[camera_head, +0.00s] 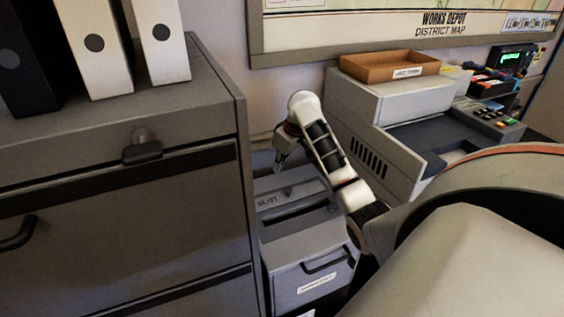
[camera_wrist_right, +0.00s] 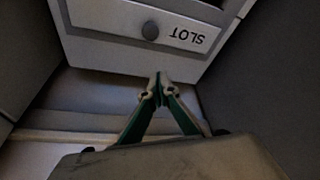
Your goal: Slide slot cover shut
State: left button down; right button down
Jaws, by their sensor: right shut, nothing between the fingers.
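The slot cover (camera_head: 308,188) is a grey plate labelled SLOT with a small dark knob (camera_head: 288,191), on top of a low grey cabinet (camera_head: 285,249). A dark strip shows beside the cover on its near side; I cannot tell how much of it is open slot. In the right wrist view the cover (camera_wrist_right: 112,17) appears upside down with its round knob (camera_wrist_right: 150,30). My right gripper (camera_head: 280,158) is above the back of the cabinet, shut and empty. In the wrist view its fingertips (camera_wrist_right: 158,85) are apart from the knob. My left gripper is not in view.
A tall grey filing cabinet (camera_head: 120,215) with binders (camera_head: 100,45) on top stands close on the left. A grey machine (camera_head: 365,140) with a brown tray (camera_head: 388,67) is on the right. The wall is close behind.

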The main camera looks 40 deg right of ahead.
aim_at(284, 193)
jog(key=x, duration=0.5)
jog(key=shift+f, duration=0.3)
jog(key=s, duration=0.3)
jog(key=shift+d+f, duration=0.1)
jog(key=shift+d, duration=0.2)
jog(key=shift+s, duration=0.35)
jog(key=shift+s+f, duration=0.1)
